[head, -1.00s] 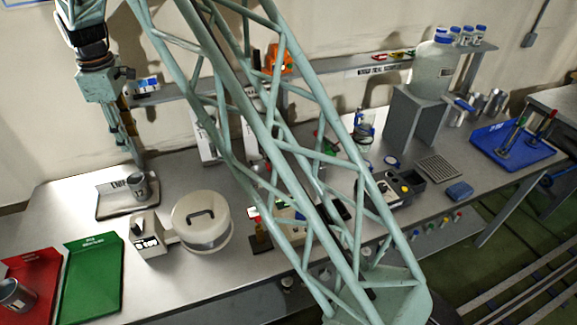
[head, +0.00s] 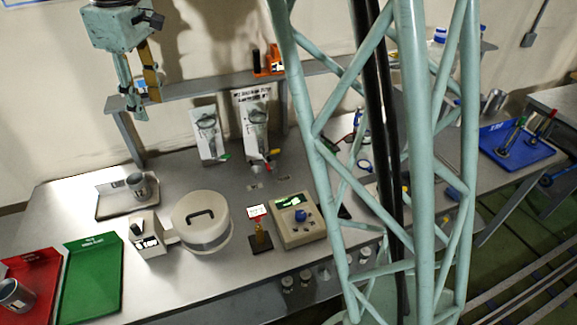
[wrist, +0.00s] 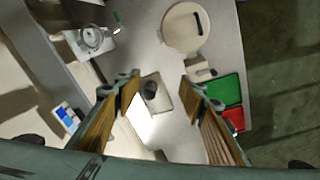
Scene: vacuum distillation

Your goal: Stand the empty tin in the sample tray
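A grey metal tin (head: 141,187) stands upright in a small pale tray (head: 115,208) at the left of the bench. A card with partly hidden print stands at the tray's back. The tin (wrist: 149,91) and tray (wrist: 163,98) also show in the wrist view, beyond and between my fingers. Another grey tin (head: 14,295) lies tilted in the red tray (head: 40,265) at the far left. My gripper (head: 144,107) hangs well above and behind the pale tray. In the wrist view my gripper (wrist: 160,82) has its fingers wide apart with nothing between them.
A green tray (head: 92,280), a dial device (head: 147,238) and a white lidded pot (head: 203,222) stand near the pale tray. A raised shelf (head: 190,94) runs along the back. A blue tray (head: 515,145) is at the right. My arm hides part of the bench.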

